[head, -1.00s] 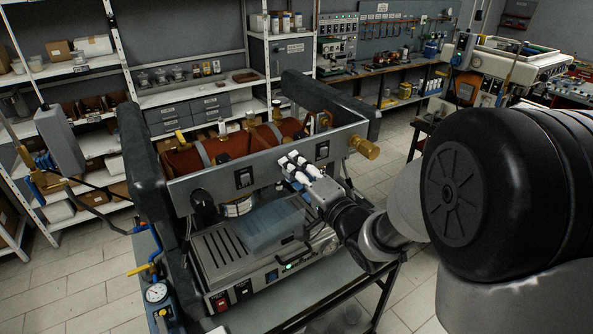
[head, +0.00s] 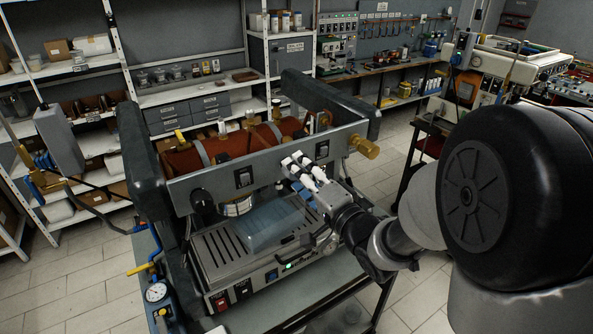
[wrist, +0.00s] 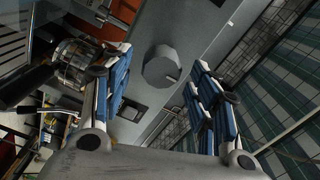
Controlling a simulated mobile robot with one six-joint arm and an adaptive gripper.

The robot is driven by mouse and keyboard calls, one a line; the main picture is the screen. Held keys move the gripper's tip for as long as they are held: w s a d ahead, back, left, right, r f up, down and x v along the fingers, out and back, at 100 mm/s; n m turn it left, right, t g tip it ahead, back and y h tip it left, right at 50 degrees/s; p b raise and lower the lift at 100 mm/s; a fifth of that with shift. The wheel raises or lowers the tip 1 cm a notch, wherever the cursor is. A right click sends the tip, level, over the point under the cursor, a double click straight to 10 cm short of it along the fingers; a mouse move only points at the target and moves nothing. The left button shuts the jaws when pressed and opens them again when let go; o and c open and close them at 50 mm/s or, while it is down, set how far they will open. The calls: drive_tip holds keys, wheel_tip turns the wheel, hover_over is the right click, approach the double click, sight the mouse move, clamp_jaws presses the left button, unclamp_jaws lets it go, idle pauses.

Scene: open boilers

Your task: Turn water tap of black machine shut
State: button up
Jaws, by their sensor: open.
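The black machine (head: 141,165) stands open, with a copper boiler (head: 240,150) behind its grey front panel (head: 205,187). In the wrist view a round grey knob (wrist: 160,66), which looks like a water tap, sits on the panel. It appears between the two fingers, and no contact is visible. In the head view this knob is hidden or too small to tell. My gripper (head: 303,168) is open and empty, in front of the right part of the panel. Its blue and white fingers (wrist: 160,75) are spread to either side in the wrist view.
A brass knob (head: 364,146) sticks out at the machine's right end. Below the panel are a bluish clear box (head: 268,225) and a slotted drip tray (head: 218,253). A pressure gauge (head: 156,292) is at lower left. Shelves (head: 205,92) stand behind; floor (head: 60,290) shows at left.

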drive_tip(key=v, duration=0.5)
drive_tip(key=shift+s+d, duration=0.1)
drive_tip(key=s+d+f+n+g+h+b, duration=0.3)
drive_tip(key=s+d+f+h+b, duration=0.3)
drive_tip(key=d+f+h+b, duration=0.5)
drive_tip(key=s+f+n+g+b, duration=0.2)
drive_tip(key=s+f+g, duration=0.1)
drive_tip(key=s, duration=0.8)
drive_tip(key=s+d+f+n+g+y+b, duration=0.1)
drive_tip(key=s+f+n+g+b, duration=0.1)
drive_tip(key=s, duration=0.9)
wheel_tip(320, 180, down, 2)
drive_tip(key=shift+f+n+g+b, duration=0.15)
drive_tip(key=shift+n+g+b, duration=0.3)
drive_tip(key=shift+g, duration=0.75)
